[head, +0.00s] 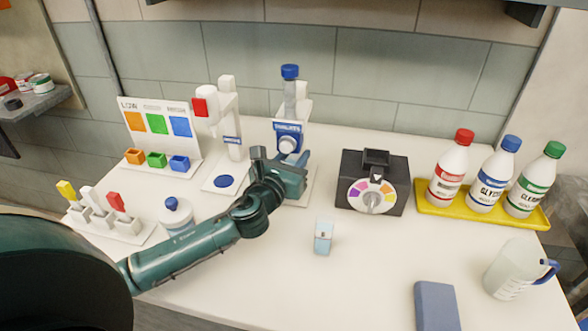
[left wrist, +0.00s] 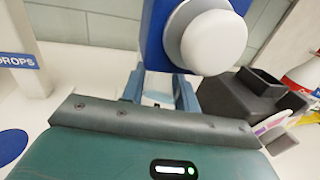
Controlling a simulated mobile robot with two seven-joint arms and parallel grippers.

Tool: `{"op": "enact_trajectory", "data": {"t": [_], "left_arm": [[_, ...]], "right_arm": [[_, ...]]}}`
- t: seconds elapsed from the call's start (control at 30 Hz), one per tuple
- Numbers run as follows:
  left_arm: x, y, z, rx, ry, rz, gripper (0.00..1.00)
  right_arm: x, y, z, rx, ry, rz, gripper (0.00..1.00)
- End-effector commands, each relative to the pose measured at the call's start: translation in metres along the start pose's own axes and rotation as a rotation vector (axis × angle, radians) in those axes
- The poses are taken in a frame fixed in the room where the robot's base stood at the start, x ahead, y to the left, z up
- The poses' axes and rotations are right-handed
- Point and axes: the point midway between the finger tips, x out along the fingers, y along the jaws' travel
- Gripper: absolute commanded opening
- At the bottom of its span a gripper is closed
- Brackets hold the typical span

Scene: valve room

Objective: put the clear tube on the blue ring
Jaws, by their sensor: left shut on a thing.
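My left gripper (head: 290,172) is at the front of the blue-and-white stand (head: 288,135), below its round white knob. In the left wrist view its fingers (left wrist: 160,90) are shut on a pale, see-through thing, seemingly the clear tube (left wrist: 158,98), mostly hidden by the gripper. The white knob (left wrist: 213,42) is just above and right of the fingers. A flat blue round mark (head: 224,181) lies on the base of the red-capped stand, left of the gripper; it also shows in the left wrist view (left wrist: 10,146). Any ring under the gripper is hidden. My right gripper is not in view.
A small clear cup (head: 323,236) stands on open table. A black dial box (head: 374,182) is right of the gripper. Bottles stand on a yellow tray (head: 435,212). A white-and-blue bottle (head: 177,216) is close to my left forearm. The red-capped stand (head: 228,120) is left.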

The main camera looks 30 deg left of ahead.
Motion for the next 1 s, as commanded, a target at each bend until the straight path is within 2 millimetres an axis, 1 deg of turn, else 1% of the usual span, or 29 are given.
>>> {"op": "enact_trajectory", "data": {"t": [0.03,0.1,0.2,0.27,0.4,0.53,0.57,0.8,1.0], "left_arm": [[0.0,0.0,-0.015,0.0,-0.002,0.001,0.03],[0.0,0.0,-0.019,0.001,-0.002,0.001,0.03],[0.0,0.0,-0.018,0.001,-0.002,0.001,0.03],[0.0,0.0,-0.016,0.0,-0.002,0.001,0.03],[0.0,0.0,-0.016,0.0,-0.002,0.001,0.03],[0.0,0.0,-0.021,0.001,-0.001,0.001,0.03],[0.0,0.0,-0.02,0.0,-0.001,0.001,0.33],[0.0,0.0,-0.02,0.0,-0.001,0.001,0.53],[0.0,0.0,-0.019,0.0,-0.001,0.001,0.53]], "right_arm": [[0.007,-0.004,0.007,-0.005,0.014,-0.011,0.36],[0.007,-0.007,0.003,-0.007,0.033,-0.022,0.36],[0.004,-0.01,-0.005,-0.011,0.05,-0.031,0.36],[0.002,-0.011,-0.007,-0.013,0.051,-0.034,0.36],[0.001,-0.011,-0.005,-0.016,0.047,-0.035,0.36],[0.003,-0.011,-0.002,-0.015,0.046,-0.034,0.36],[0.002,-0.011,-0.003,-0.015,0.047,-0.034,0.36],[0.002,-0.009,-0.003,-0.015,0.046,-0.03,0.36],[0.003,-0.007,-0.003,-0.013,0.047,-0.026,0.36]]}}
